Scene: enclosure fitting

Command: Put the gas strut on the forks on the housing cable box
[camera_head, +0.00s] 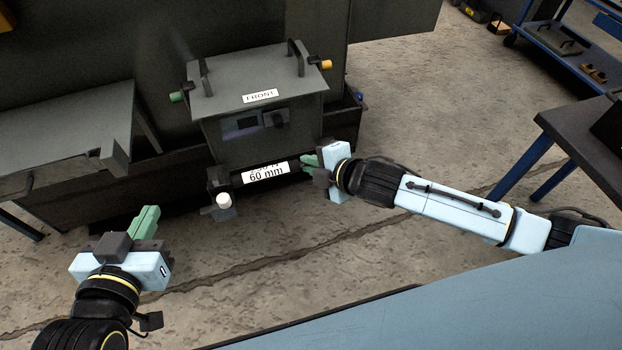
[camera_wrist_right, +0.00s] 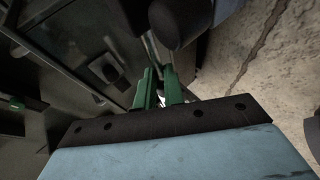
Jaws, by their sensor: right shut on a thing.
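The housing cable box (camera_head: 262,120) is a grey box with a FRONT label, at the middle of the head view. The gas strut (camera_head: 266,172) is a dark bar with a white "60 mm" label, lying across below the box's front face. My right gripper (camera_head: 310,166) is shut on its right end; its green fingers also show in the right wrist view (camera_wrist_right: 160,88). I cannot make out the forks, or whether the strut touches them. My left gripper (camera_head: 146,222) is apart from the box, at the lower left, with nothing visible in its fingers.
A small grey block with a white cap (camera_head: 222,203) is at the strut's left end. The box has two top handles, a green knob (camera_head: 177,97) and an orange knob (camera_head: 326,64). A grey bench (camera_head: 60,120) stands at left. Bare floor (camera_head: 290,225) lies in front.

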